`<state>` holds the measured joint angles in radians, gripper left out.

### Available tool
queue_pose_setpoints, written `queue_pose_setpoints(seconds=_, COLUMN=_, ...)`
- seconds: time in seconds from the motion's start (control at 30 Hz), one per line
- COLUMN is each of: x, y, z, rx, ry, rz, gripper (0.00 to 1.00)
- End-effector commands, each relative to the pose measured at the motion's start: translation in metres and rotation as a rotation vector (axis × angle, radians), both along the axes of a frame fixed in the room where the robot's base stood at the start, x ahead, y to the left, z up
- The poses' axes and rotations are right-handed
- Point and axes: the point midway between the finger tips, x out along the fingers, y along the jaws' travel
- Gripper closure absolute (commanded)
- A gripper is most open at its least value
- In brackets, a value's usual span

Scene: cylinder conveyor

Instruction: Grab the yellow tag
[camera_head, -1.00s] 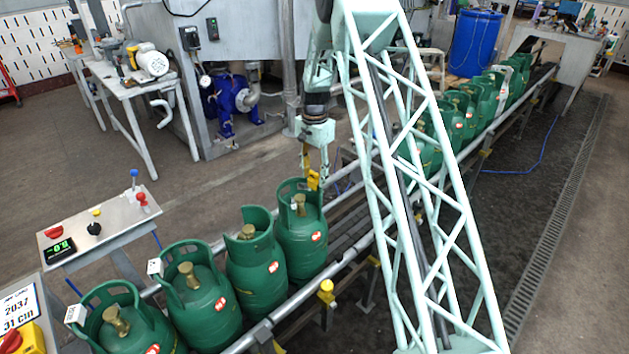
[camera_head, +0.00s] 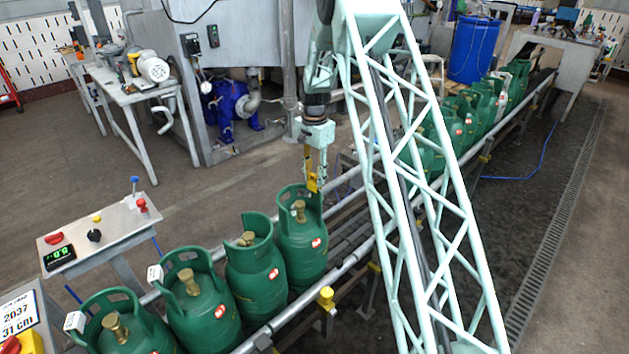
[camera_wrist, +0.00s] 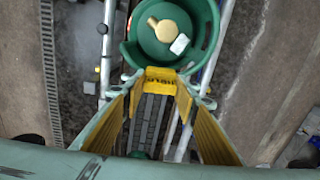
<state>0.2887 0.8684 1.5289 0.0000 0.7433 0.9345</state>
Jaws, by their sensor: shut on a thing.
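The yellow tag (camera_head: 313,183) is a small yellow piece at the lower end of my gripper (camera_head: 317,170). In the wrist view the yellow tag (camera_wrist: 160,76) spans between the tips of my gripper (camera_wrist: 161,82), with dark marks on it. The fingers have yellow inner faces and are shut on the tag. The gripper is just above the collar of a green cylinder (camera_head: 301,250), the farthest of the near group. In the wrist view this cylinder (camera_wrist: 190,15) lies directly beyond the tag, with a brass valve and a white label inside its collar. Whether the tag touches the collar is unclear.
Several more green cylinders stand in line on the conveyor (camera_head: 350,262), near and far. White tags show on two near collars. A yellow-capped post (camera_head: 326,297) stands at the near rail. A control panel (camera_head: 95,232) is at the left.

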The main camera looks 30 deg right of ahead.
Motion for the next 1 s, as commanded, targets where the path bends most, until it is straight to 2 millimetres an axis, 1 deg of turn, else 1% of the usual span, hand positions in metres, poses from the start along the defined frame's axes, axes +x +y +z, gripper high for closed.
queue_pose_setpoints(seconds=0.17, x=0.0, y=0.0, z=0.015, rx=0.0, ry=0.0, rz=0.0, gripper=0.8)
queue_pose_setpoints(seconds=0.43, x=-0.02, y=0.008, z=0.016, rx=0.001, ry=0.001, rz=0.0, gripper=0.8)
queue_pose_setpoints(seconds=0.67, x=-0.052, y=0.021, z=0.02, rx=0.001, ry=0.001, rz=0.0, gripper=0.8)
queue_pose_setpoints(seconds=1.0, x=-0.106, y=0.043, z=0.025, rx=0.001, ry=0.001, rz=0.0, gripper=0.8)
